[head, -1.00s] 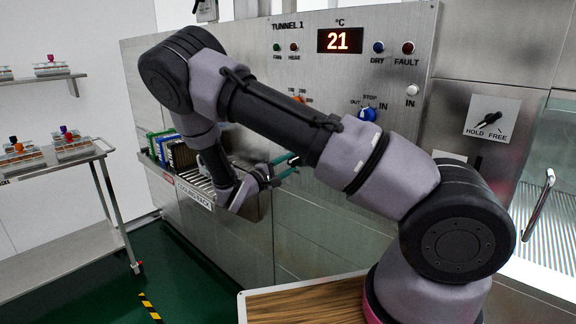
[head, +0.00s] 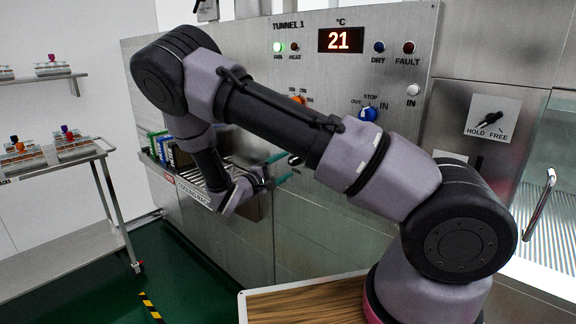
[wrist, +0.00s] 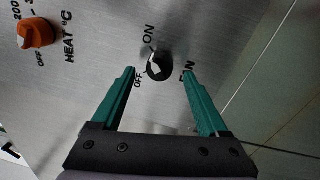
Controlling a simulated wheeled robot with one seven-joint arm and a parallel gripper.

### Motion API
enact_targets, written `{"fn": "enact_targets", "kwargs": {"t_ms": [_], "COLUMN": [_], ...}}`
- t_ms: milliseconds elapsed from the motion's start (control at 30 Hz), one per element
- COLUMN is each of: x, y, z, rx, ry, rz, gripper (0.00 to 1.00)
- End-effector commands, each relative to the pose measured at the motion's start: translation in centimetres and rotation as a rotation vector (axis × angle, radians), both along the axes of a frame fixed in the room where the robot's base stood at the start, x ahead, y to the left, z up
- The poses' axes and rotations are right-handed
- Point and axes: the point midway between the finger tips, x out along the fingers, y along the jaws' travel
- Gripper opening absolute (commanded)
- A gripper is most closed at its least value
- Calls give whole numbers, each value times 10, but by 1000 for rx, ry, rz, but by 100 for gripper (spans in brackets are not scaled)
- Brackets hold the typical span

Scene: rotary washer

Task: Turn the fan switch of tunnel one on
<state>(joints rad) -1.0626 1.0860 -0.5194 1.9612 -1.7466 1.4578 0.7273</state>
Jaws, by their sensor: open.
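The fan switch is a small black rotary knob with a white mark (wrist: 158,66) on the steel panel, between printed OFF and ON labels in the wrist view. Its handle points up toward ON, as far as I can tell. The FAN lamp (head: 278,47) under TUNNEL 1 glows bright green in the head view. My gripper (wrist: 158,76) is open, its green fingers on either side of the knob and apart from it. In the head view, my gripper (head: 283,167) is at the panel, below the orange knob, partly hidden by my arm.
An orange heat knob (wrist: 36,33) sits left of the fan switch. A blue IN/OUT knob (head: 368,114) is to the right on the panel. The cooling rack with several books or slabs (head: 160,147) is at the left. A metal cart (head: 75,165) stands farther left.

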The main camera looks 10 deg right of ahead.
Motion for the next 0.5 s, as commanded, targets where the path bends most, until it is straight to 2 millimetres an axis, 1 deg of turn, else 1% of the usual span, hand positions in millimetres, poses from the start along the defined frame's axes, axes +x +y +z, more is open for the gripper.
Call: {"fn": "enact_targets", "kwargs": {"t_ms": [33,233,400,500], "x": [-6,-30,-45,-49], "y": [10,43,62,67], "z": [-1,-4,-6,-7], "rx": [1,1,0,0], "ry": [1,0,0,1], "rz": [5,4,2,1], "gripper": [77,77,77,77]}}
